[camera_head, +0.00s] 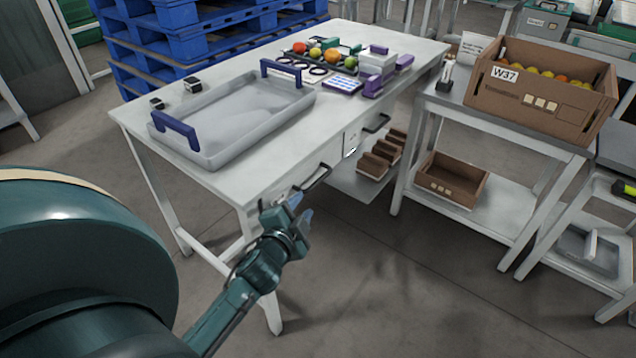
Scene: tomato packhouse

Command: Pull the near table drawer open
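The white table (225,185) has two drawers along its right side. The near drawer's dark bar handle (317,178) shows on the white drawer front, and this drawer looks closed. The far drawer's dark handle (378,123) is further along the same side. My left gripper (303,207) is beside the near corner of the table, just below and left of the near handle in the picture. Its two bluish fingertips stand apart with nothing between them. It does not appear to touch the handle. My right gripper is not in view.
A grey tray (205,152) with blue handles lies on the table, with tomatoes (315,53) and small tools behind it. A side table (510,128) with a cardboard crate (545,105) stands to the right. The floor before the drawers is clear.

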